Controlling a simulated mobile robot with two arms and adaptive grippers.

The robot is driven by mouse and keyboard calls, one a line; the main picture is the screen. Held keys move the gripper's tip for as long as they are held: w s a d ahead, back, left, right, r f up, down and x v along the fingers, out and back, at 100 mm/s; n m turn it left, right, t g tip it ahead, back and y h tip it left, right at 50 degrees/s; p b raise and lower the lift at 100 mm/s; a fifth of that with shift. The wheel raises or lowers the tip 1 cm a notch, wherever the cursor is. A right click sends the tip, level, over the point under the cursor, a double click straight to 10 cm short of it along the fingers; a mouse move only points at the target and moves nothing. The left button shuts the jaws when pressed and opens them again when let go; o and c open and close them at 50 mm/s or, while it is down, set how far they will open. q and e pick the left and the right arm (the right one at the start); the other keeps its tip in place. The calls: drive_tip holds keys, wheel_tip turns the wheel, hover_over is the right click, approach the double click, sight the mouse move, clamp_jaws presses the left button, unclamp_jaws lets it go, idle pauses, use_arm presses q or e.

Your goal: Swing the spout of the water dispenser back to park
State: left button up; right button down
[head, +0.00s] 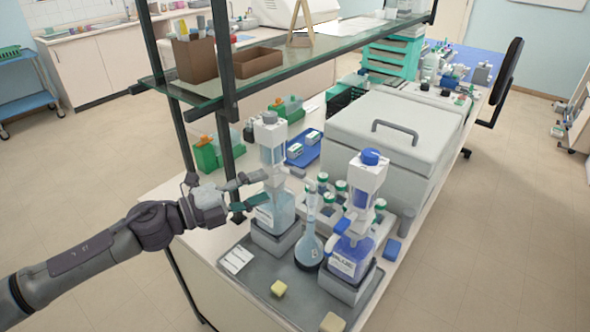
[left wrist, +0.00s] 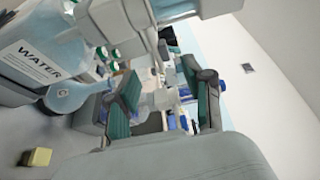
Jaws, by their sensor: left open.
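The water dispenser (head: 273,140) stands on a grey block in the tray, with a clear pump barrel over its bottle. Its label reads WATER in the left wrist view (left wrist: 32,62), at the upper left. My left gripper (head: 256,188) is at the left side of the dispenser, near its white collar, with its fingers spread. In the left wrist view my left gripper (left wrist: 165,100) is open, with pale parts visible between the green-padded fingers. I cannot tell whether the spout is among them or touched. My right gripper is out of view.
A blue-labelled dispenser (head: 352,262) and a round flask (head: 309,250) stand close by in the grey tray (head: 262,315). Yellow cubes (head: 278,288) lie at the front. A shelf post (head: 226,100) rises just behind my gripper. A large lidded box (head: 385,145) stands behind.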

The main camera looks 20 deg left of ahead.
sight(294, 176)
use_arm(q)
drive_tip(key=p+x, duration=0.4)
drive_tip(key=x, duration=0.4)
drive_tip(key=shift+d+r, duration=0.1)
drive_tip(key=shift+r, duration=0.05)
drive_tip(key=shift+w+d, duration=0.25)
drive_tip(key=shift+d, duration=0.1)
clamp_jaws()
